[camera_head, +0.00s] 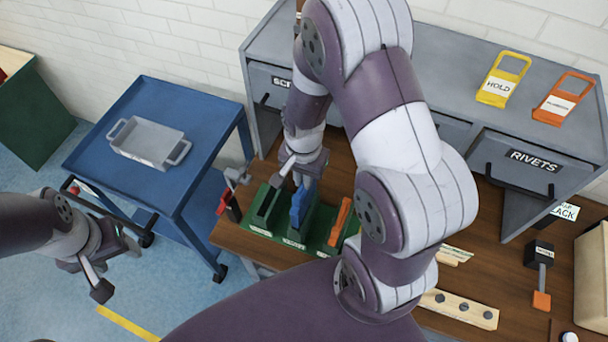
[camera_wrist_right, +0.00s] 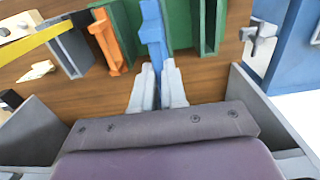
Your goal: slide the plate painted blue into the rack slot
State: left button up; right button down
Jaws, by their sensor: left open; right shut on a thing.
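The blue plate (camera_head: 297,207) stands upright at the middle of the green rack (camera_head: 322,250), on the wooden bench. My right gripper (camera_head: 303,170) is shut on its upper end; the right wrist view shows the fingers (camera_wrist_right: 157,78) closed around the blue plate (camera_wrist_right: 152,30). I cannot tell how deep its lower edge sits in the rack slot. My left gripper (camera_head: 113,268) is open and empty, away from the bench at the left.
A blue cart (camera_head: 200,140) with a grey tray (camera_head: 150,140) stands left of the bench. A red-handled tool (camera_head: 224,203) is by the rack's left end. Grey drawers (camera_head: 510,165) line the back. A wooden strip with holes (camera_head: 460,308) lies right of my right arm.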

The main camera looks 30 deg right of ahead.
aim_at(304, 198)
jog(key=shift+f+b, duration=3.55)
jog(key=shift+f, duration=1.4)
jog(key=c, duration=1.1)
grip_release()
notch_tip(304, 198, up, 13)
jog(key=shift+f+b, duration=0.15)
jog(key=shift+b, duration=0.35)
